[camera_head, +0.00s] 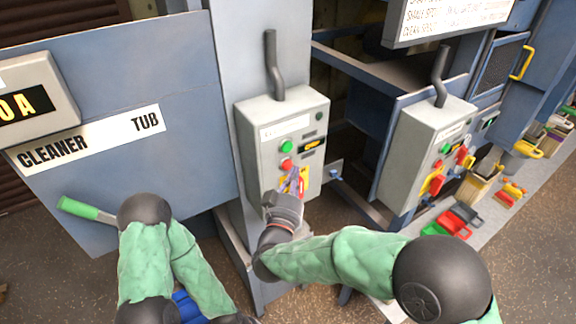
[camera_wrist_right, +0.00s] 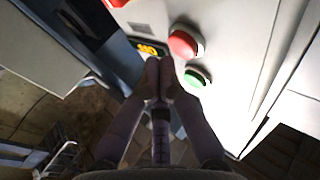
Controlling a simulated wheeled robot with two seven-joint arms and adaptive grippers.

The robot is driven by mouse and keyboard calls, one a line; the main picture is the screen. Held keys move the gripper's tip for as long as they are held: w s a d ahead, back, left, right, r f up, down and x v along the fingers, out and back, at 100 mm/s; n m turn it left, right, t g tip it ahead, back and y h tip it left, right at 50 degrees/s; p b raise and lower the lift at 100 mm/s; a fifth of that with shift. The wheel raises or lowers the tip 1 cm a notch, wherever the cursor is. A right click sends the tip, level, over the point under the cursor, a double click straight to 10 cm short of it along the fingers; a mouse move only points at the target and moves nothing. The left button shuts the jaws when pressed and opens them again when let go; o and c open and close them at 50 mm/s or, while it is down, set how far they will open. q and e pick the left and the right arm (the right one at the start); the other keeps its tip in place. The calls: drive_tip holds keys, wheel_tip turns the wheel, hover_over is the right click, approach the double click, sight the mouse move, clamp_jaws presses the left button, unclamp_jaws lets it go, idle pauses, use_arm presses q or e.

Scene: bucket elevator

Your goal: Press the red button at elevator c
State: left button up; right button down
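A light grey control box (camera_head: 260,118) stands on the post at the centre of the head view. It has a green button (camera_head: 286,147), a red button (camera_head: 286,165) below it and a small yellow-lit display (camera_head: 312,144). Its label is too small to read, so I cannot confirm it is elevator c. My right gripper (camera_head: 292,182) is just in front of the box, below the red button. In the wrist view its fingers (camera_wrist_right: 160,68) are together and empty, close to the red button (camera_wrist_right: 185,43) and green button (camera_wrist_right: 196,77); contact is not visible. My left gripper is not in view.
A second control box (camera_head: 412,150) with a red button and red and yellow parts is to the right. A bench (camera_head: 482,212) there holds colored tools. A blue panel (camera_head: 110,75) marked "CLEANER TUB" and a green-handled lever (camera_head: 80,208) are at left.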

drive_tip(key=s+d, duration=0.1)
drive_tip(key=s, duration=0.1)
drive_tip(key=s+d, duration=0.2)
drive_tip(key=shift+p, duration=0.3)
idle(0.3)
idle(0.6)
drive_tip(key=d+f+g+y, duration=0.2)
drive_tip(key=d+f+g, duration=0.15)
drive_tip(key=f, duration=1.05)
drive_tip(key=d+f+g+y, duration=0.2)
drive_tip(key=f+g, duration=0.3)
drive_tip(key=f, duration=0.8)
drive_tip(key=s+d+f+m+g+y, duration=0.2)
drive_tip(key=s+f+g, duration=0.8)
drive_tip(key=s+f, duration=0.9)
drive_tip(key=s+d+y, duration=0.1)
drive_tip(key=s, duration=0.2)
drive_tip(key=shift+s+d+g, duration=0.3)
drive_tip(key=shift+s+g, duration=0.05)
